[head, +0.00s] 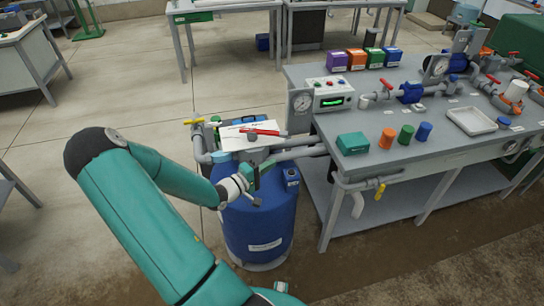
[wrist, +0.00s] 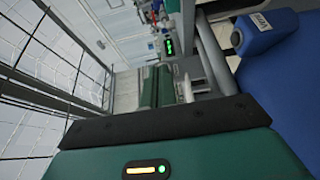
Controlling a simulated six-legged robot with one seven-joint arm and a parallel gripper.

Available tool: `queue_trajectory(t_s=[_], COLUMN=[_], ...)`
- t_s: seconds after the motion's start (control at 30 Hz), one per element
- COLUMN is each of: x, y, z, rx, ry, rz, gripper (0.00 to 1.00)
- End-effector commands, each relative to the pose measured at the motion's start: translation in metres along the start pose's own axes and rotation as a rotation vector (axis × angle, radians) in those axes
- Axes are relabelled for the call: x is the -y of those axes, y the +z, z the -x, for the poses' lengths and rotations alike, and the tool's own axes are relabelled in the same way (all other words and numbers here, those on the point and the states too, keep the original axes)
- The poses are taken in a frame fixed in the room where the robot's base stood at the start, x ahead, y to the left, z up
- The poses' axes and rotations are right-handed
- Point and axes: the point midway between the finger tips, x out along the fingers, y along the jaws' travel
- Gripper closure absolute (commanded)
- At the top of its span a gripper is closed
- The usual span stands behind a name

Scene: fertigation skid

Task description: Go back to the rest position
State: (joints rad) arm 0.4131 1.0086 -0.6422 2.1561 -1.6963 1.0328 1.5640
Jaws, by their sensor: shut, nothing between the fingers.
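My gripper (head: 256,180) is at the end of my teal arm in the head view. It is shut and empty, in front of the upper part of a blue drum (head: 262,225). It is small here, and I cannot tell whether it touches the drum. In the wrist view, the green housing with a small lit strip and a dark bar fills the bottom.
A grey bench (head: 455,145) with pipes, valves, a tray and colored bottles stands right of the drum. Open floor (head: 130,85) is left.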

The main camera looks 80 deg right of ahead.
Motion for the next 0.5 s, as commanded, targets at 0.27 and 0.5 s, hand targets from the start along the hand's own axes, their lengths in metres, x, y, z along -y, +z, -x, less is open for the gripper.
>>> queue_trajectory(t_s=[0.27, 0.5], x=[-0.0004, -0.0027], y=[0.0095, 0.0098], z=[0.0083, 0.0123], rx=[0.001, 0.008], ry=[0.001, -0.010], rz=[-0.001, -0.010], gripper=[1.00, 1.00])
